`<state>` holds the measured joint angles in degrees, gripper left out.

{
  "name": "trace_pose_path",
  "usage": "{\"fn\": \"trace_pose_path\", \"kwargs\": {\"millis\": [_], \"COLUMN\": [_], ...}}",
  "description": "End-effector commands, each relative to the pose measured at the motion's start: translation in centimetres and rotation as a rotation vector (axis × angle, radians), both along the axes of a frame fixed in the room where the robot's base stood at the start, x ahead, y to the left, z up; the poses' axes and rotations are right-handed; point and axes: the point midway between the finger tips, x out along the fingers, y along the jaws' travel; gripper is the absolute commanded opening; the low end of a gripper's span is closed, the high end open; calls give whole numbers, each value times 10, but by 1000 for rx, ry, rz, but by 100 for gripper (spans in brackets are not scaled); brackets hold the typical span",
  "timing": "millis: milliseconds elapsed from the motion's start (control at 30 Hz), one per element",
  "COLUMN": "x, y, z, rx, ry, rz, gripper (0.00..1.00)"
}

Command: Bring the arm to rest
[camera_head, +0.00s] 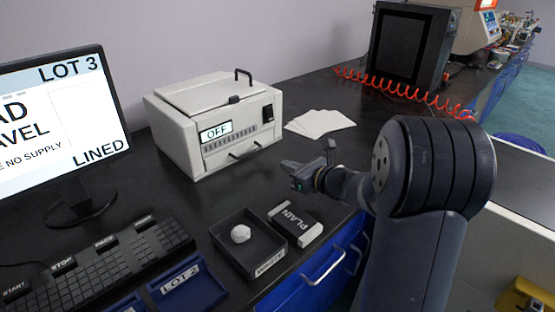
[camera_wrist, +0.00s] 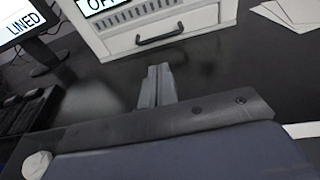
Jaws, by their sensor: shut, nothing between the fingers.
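My gripper (camera_head: 306,178) is over the dark bench, in front of and to the right of the white machine. Its fingers are together and hold nothing. In the wrist view the shut fingers (camera_wrist: 157,85) point toward the machine's front, with bare bench around them. My arm is bent and comes in from the right of the head view. The white rheometer box (camera_head: 215,120) has its lid down and its display reads OFF. Its lower front and handle also show in the wrist view (camera_wrist: 160,30).
A black tray (camera_head: 265,268) with a white lump (camera_head: 240,233) and a box labelled PLAIN (camera_head: 296,223) lie below my gripper. A monitor (camera_head: 62,120), keyboard (camera_head: 90,262) and blue LOT 2 tray (camera_head: 180,290) are left. White sheets (camera_head: 320,123) and a red coiled hose (camera_head: 405,90) lie behind.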

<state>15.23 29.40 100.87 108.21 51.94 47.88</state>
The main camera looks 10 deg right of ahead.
Motion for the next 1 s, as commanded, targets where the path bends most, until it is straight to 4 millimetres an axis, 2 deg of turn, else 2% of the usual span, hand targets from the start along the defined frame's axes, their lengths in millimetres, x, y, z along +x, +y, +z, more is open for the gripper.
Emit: {"fn": "trace_pose_path", "kwargs": {"millis": [367, 533, 667, 1000], "x": [-3, 4, 19, 72], "y": [-2, 3, 14, 51], "z": [0, -2, -6, -20], "rx": [1, 1, 0, 1], "ry": [1, 1, 1, 2], "rz": [1, 2, 4, 3], "gripper": [0, 0, 0, 0]}}
